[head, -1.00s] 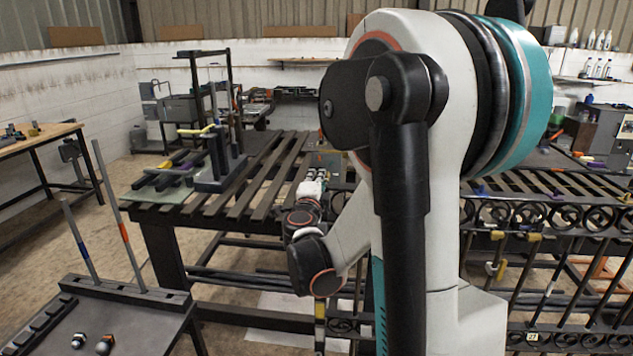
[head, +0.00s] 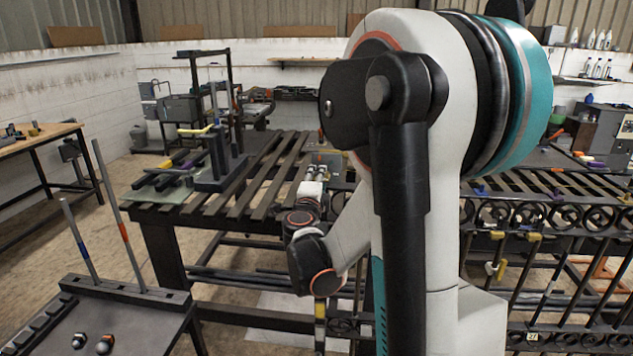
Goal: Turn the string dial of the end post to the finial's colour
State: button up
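My gripper (head: 318,174) is small in the head view, beyond the forearm, over the right end of the slatted table. Its fingers are too small to tell open from shut, and I cannot tell whether it touches anything. A grey box-like piece (head: 326,157) shows just behind it. Two small dark, light-banded knobs, possibly finials (head: 105,344), lie on the near-left tray.
The slatted table (head: 240,185) carries a dark fixture (head: 215,165) at its left. A scrollwork gate (head: 560,213) with coloured collars spans the right. The near-left tray (head: 150,318) holds two upright rods (head: 118,220) with blue and orange bands. Floor shows at left.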

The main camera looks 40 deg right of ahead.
jog(key=v, duration=1.2)
dwell(0.3)
